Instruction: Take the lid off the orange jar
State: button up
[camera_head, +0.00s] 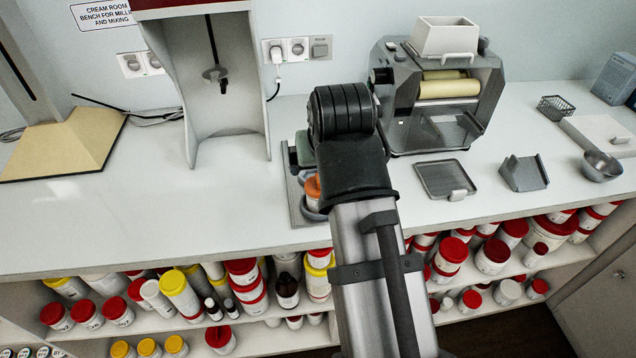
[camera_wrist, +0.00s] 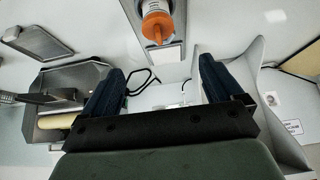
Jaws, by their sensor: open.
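In the head view my arm hides the fingers.
A grey tray (camera_head: 296,207) lies under the jar. A roller mill (camera_head: 440,95) stands behind right, and a tall red-topped stand (camera_head: 205,80) behind left. A flat grey tray (camera_head: 444,178), a small grey holder (camera_head: 524,172) and a metal bowl (camera_head: 601,166) lie right. The bench's front left is clear.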

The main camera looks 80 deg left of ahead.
aim_at(318, 183)
jog(key=shift+x, duration=6.5)
jog(key=shift+d, duration=0.1)
jog(key=c, duration=1.1)
